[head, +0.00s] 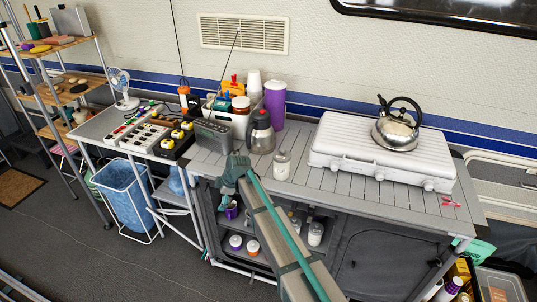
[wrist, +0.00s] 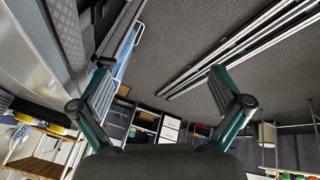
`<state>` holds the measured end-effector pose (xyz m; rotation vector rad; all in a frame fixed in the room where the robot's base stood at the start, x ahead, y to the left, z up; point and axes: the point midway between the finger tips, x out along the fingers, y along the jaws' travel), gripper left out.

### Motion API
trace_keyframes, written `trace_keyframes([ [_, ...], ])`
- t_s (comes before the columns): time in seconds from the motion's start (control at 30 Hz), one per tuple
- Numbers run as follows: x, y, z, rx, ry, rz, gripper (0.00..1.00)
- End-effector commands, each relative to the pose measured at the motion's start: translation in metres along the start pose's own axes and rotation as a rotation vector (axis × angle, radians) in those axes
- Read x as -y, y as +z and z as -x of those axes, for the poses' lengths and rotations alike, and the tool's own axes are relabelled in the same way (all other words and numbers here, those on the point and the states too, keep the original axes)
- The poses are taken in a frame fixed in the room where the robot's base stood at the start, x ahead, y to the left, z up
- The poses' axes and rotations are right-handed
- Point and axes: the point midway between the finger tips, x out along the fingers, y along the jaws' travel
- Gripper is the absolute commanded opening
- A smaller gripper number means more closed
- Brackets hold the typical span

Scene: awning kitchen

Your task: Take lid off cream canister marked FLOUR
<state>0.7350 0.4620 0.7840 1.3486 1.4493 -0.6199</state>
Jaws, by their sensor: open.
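A small cream canister (head: 282,166) with a light top stands upright on the slatted counter (head: 215,167), left of the white stove. Its label is too small to read, so I cannot confirm FLOUR. My gripper (wrist: 158,75) is open, with empty space between its spread fingers in the wrist view. In the head view my gripper (head: 230,180) is at the counter's front edge, left of the canister and apart from it. The canister does not show in the wrist view.
A kettle (head: 397,128) sits on the white stove (head: 375,155). Small jars (head: 236,242) sit in the open cabinet below. Counter right of the canister's front is clear.

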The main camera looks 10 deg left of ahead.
Motion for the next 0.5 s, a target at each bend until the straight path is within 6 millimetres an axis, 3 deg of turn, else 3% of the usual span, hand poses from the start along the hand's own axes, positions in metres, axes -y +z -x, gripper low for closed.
trace_keyframes([
  [0.13,-0.030,-0.042,0.022,-0.031,0.032,0.104,1.00],
  [0.37,-0.069,0.008,0.096,0.078,-0.043,0.184,1.00],
  [0.5,-0.093,0.046,0.161,0.160,-0.115,0.234,1.00],
])
